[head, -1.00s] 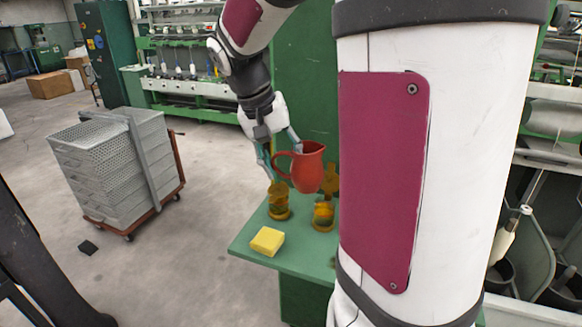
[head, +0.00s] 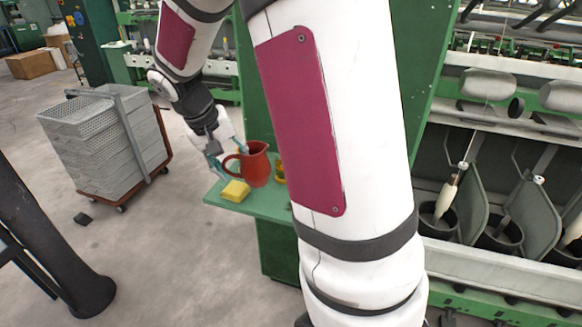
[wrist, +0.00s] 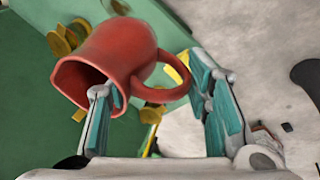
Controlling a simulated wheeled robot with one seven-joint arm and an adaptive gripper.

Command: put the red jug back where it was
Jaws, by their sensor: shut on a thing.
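The red jug (head: 255,168) hangs from my gripper (head: 224,158) over the green table. In the head view it is roughly upright, its handle on the left toward my gripper. In the wrist view the jug (wrist: 105,55) fills the upper left with its mouth toward the lower left. Its handle lies between the two teal-padded fingers of my gripper (wrist: 152,82), which is shut on it. The head view does not show clearly whether the jug's base touches anything.
The green table (head: 268,208) carries a yellow block (head: 235,191) close to the jug. A grey crate cart (head: 105,140) stands at left on open floor. Green machinery (head: 490,200) stands at right.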

